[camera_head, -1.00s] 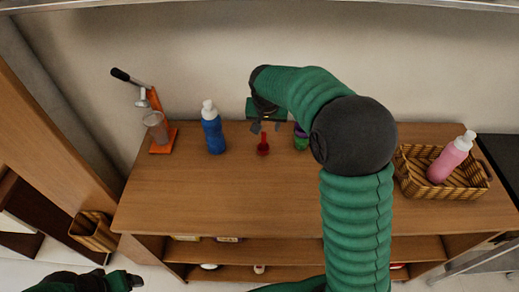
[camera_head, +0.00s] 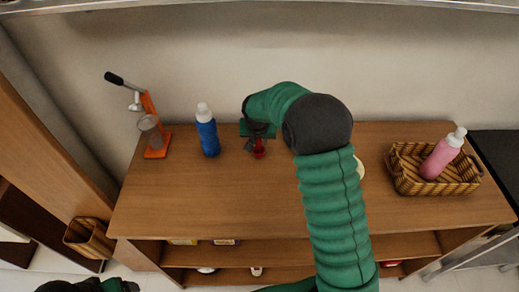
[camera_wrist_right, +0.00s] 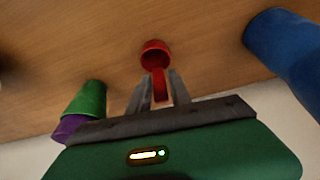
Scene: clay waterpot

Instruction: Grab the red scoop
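The red scoop (camera_head: 259,152) stands near the back of the wooden table, partly covered by my right gripper (camera_head: 253,146) in the head view. In the right wrist view its round red cup (camera_wrist_right: 155,54) lies beyond the fingertips, and its handle lies between the two grey fingers of the right gripper (camera_wrist_right: 160,85). The fingers sit close against both sides of the handle and look shut on it. The scoop appears to be still at the tabletop. My left arm shows only at the bottom left edge; its finger state is not clear.
A blue bottle (camera_head: 208,133) stands left of the scoop, with an orange press (camera_head: 157,146) farther left. A green and purple cup (camera_wrist_right: 88,100) is close by the gripper. A wicker basket (camera_head: 408,182) with a pink bottle (camera_head: 441,157) is at right. The table's front is clear.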

